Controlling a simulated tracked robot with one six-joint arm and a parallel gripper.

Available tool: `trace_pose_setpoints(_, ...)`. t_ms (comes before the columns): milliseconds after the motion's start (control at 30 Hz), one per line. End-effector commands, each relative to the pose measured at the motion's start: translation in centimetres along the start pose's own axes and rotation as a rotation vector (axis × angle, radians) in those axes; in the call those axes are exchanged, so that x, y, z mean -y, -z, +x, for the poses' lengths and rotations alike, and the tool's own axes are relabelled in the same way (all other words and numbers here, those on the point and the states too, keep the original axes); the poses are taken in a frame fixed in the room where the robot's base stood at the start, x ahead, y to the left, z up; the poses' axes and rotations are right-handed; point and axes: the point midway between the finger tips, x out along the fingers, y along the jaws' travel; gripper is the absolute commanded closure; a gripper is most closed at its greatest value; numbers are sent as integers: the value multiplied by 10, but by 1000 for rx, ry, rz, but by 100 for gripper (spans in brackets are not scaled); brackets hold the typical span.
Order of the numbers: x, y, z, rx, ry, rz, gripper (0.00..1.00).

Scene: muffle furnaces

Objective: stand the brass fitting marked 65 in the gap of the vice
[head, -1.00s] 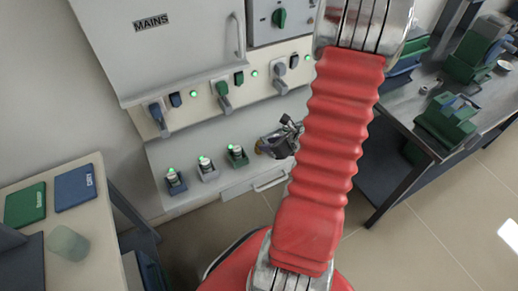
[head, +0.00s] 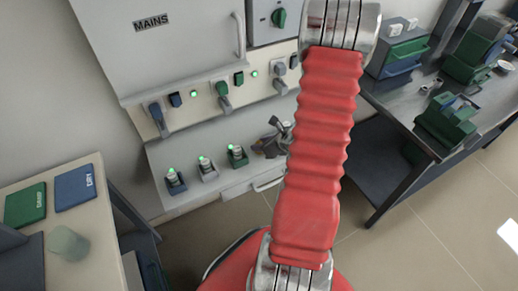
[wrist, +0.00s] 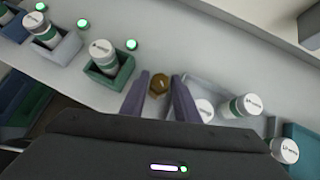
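A small brass fitting (wrist: 158,85) shows in the wrist view on the pale shelf, between the tips of my gripper's two fingers. Its marking is not readable. My gripper (wrist: 161,78) is open, with a gap visible on each side of the fitting; I cannot tell how far above it the tips are. In the head view my gripper (head: 264,146) is over the right part of the shelf below the switch panel. A green block-like device (head: 447,120) on the right bench may be the vice; its gap is not clear from here.
White canisters in coloured holders stand left of my gripper, including one in a green holder (wrist: 104,58). Several more canisters (wrist: 242,105) lie close on the right. A metal bench (head: 400,110) stands right; a side table (head: 85,235) with green and blue pads stands left.

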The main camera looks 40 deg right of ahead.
Motion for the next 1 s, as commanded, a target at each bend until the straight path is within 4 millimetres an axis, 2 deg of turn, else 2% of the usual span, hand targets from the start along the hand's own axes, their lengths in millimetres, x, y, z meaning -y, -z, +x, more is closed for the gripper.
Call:
trace_pose_setpoints(567,0,0,2,0,0,0,72)
trace_pose_setpoints(1000,0,0,2,0,0,0,100)
